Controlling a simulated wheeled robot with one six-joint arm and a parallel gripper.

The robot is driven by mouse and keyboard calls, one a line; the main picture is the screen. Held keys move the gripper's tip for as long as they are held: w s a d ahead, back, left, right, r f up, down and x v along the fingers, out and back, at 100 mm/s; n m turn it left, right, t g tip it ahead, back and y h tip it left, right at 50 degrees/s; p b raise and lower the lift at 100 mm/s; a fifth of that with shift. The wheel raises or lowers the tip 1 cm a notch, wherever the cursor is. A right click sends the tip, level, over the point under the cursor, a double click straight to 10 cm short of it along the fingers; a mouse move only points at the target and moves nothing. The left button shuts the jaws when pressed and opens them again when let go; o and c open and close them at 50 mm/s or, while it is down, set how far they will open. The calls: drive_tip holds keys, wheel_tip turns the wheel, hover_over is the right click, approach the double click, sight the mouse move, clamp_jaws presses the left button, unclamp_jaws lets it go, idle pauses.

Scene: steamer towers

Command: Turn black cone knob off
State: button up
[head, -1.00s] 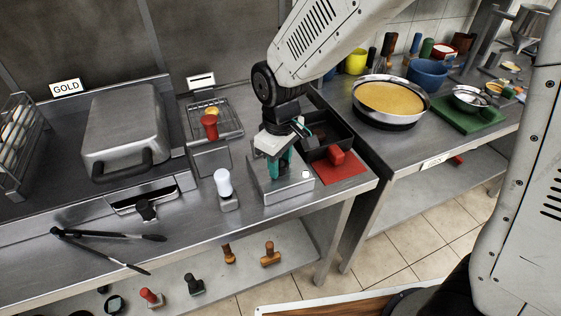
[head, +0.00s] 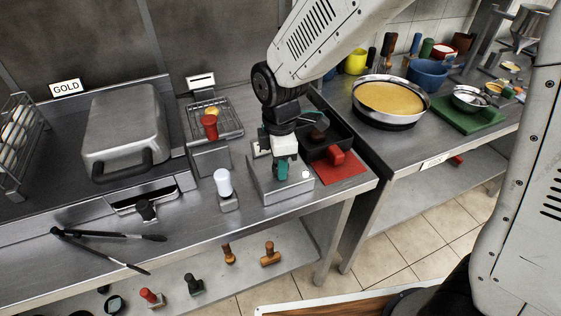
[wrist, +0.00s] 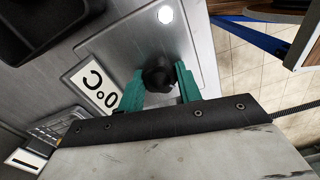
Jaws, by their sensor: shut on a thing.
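The black cone knob (wrist: 160,78) sits on the face of a metal box and shows in the wrist view between my gripper's teal fingers. My gripper (wrist: 158,86) is shut on it from both sides. In the head view my gripper (head: 281,172) points down at the metal box (head: 285,190), and its fingers and wrist hide the knob. A white label with a dark curved mark and small ring (wrist: 93,86) lies beside the knob. A round white light (wrist: 165,15) is on the same box face.
A black tray (head: 325,135) and a red block (head: 337,155) on a red mat (head: 345,172) stand close to the right. Black tongs (head: 110,237) lie on the counter.

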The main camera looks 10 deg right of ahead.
drive_tip(key=shift+f, duration=0.1)
drive_tip(key=n, duration=0.4)
drive_tip(key=shift+s, duration=0.1)
drive_tip(key=n, duration=0.5)
drive_tip(key=shift+f, duration=0.1)
drive_tip(key=o, duration=1)
drive_tip(key=shift+r, duration=2.65)
